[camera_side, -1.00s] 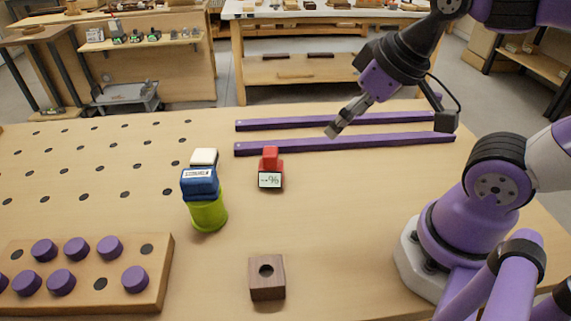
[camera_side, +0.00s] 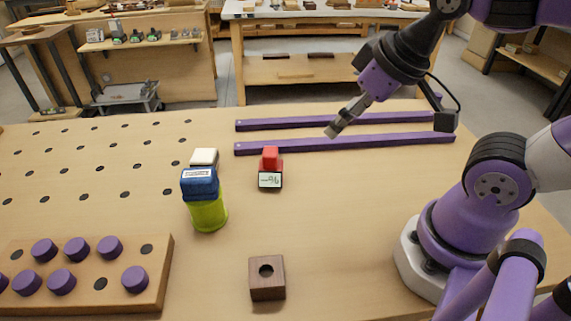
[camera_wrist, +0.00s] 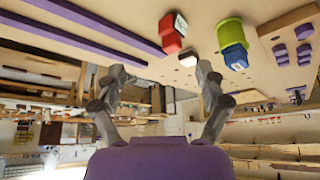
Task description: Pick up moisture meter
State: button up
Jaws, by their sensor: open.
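The moisture meter appears to be the small red device (camera_side: 270,163) with a white display face showing a % sign. It stands on the bench in front of the purple rails, and shows upside down at the top of the wrist view (camera_wrist: 172,34). My gripper (camera_side: 334,131) is in the air above and to the right of it in the side view, apart from it. In the wrist view the two fingers of my gripper (camera_wrist: 160,73) are spread wide with nothing between them.
A blue device (camera_side: 199,183) sits on a green cup (camera_side: 208,215), with a white block (camera_side: 204,157) behind. Two purple rails (camera_side: 340,143) lie at the back. A wooden block with a hole (camera_side: 266,278) and a peg board (camera_side: 150,285) stand at the front. The bench right of the red device is clear.

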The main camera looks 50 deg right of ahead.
jog(key=n+g+y, duration=0.2)
jog(key=n+y, duration=0.1)
jog(key=n, duration=0.4)
send_near(271, 151)
jog(key=x, duration=1)
jog(key=shift+w+f, duration=0.1)
jog(key=shift+f, duration=0.15)
grip_shut()
